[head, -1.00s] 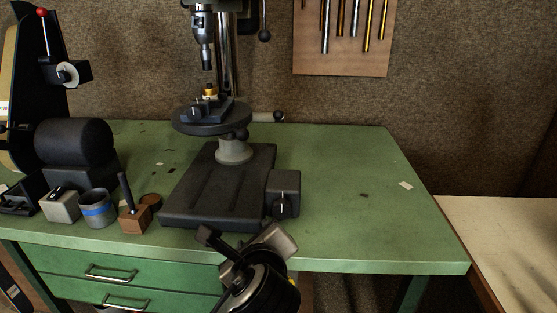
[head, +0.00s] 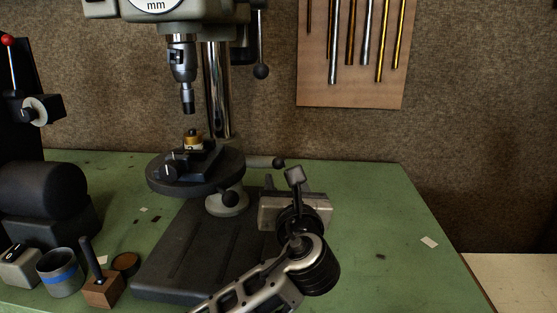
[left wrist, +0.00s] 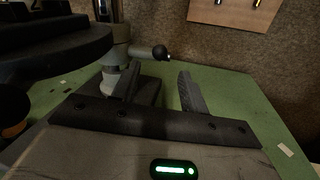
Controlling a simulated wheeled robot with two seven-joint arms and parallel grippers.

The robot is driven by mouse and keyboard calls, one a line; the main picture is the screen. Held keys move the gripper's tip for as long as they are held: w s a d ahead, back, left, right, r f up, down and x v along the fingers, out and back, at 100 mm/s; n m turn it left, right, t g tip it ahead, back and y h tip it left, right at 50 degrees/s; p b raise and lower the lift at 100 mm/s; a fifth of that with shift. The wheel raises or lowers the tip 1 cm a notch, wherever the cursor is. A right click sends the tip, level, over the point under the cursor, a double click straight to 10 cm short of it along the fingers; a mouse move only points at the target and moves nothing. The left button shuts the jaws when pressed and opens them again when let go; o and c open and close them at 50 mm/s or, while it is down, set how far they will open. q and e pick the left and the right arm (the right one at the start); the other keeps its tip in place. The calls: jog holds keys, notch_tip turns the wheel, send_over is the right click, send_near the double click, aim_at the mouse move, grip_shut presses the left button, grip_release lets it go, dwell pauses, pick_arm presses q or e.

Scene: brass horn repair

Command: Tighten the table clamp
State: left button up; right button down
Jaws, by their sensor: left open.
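The drill press's round work table (head: 160,185) sits on its column at the left of centre in the head view. The table clamp lever ends in a black ball knob (head: 278,162) right of the table; its pale arm and knob (left wrist: 160,53) also show in the left wrist view. My left gripper (head: 281,181) is open and empty, just in front of and below the knob. In the left wrist view its two fingers (left wrist: 160,73) are spread, with the knob beyond the gap and apart from them. My right gripper is out of view.
The press base (head: 165,265) lies under my left arm. A blue-banded cup (head: 60,275) and a wooden block with a dark peg (head: 101,290) stand at the front left. The green bench (head: 390,225) is mostly clear at right. Rods hang on a wall board (head: 315,90).

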aim_at(279, 165)
pick_arm(q)
jog(key=x, duration=1)
jog(key=shift+s+p, duration=0.1)
jog(key=shift+p, duration=0.2)
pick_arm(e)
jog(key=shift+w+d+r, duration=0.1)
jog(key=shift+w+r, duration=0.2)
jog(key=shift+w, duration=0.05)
pick_arm(q)
jog(key=shift+c, duration=0.3)
